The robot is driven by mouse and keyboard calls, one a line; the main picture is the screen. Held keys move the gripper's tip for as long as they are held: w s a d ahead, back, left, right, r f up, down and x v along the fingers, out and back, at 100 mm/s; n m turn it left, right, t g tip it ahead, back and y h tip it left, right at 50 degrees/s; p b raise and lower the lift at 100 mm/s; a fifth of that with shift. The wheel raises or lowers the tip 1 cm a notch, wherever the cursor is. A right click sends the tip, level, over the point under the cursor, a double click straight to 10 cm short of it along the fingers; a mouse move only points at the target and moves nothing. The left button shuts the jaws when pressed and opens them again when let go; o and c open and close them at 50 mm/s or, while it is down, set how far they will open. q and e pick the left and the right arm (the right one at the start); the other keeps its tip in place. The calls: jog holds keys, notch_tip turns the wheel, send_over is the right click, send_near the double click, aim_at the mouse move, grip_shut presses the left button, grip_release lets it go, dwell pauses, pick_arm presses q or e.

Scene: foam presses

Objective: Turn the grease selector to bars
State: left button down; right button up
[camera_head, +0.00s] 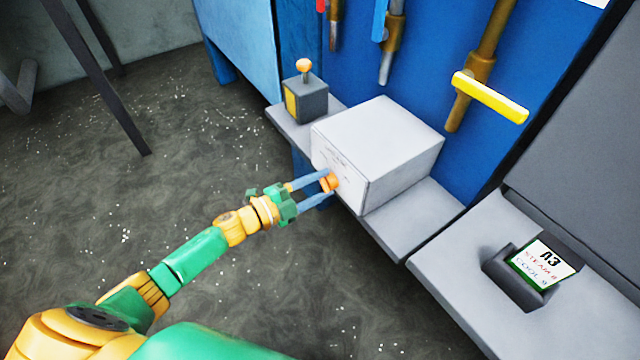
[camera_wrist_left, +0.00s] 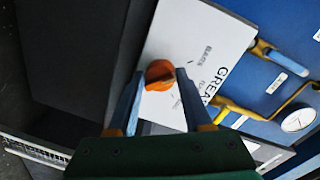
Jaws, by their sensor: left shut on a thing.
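The grease selector is an orange knob (camera_head: 329,182) on the front face of a light grey box (camera_head: 385,140). In the left wrist view the orange knob (camera_wrist_left: 160,74) sits on a white label panel (camera_wrist_left: 200,45) with printed words, among them "BARS" and part of "GREASE". My left gripper (camera_head: 322,187) has its two blue fingers on either side of the knob and is shut on it. In the left wrist view the fingers (camera_wrist_left: 158,92) reach up to the knob, and a dark slot or pointer shows on it. My right gripper is not in view.
A small box with an orange-topped lever (camera_head: 304,85) stands on the ledge behind the selector box. A blue panel (camera_head: 350,75) with pipes and a yellow handle (camera_head: 490,97) rises behind. Open floor lies left.

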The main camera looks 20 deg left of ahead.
pick_arm(q)
jog(key=shift+w+r, duration=0.1)
jog(key=shift+r, duration=0.1)
jog(key=shift+c, duration=1.8)
grip_release()
jog(key=shift+f, duration=0.1)
jog(key=shift+a, duration=0.1)
jog(key=v, duration=0.7)
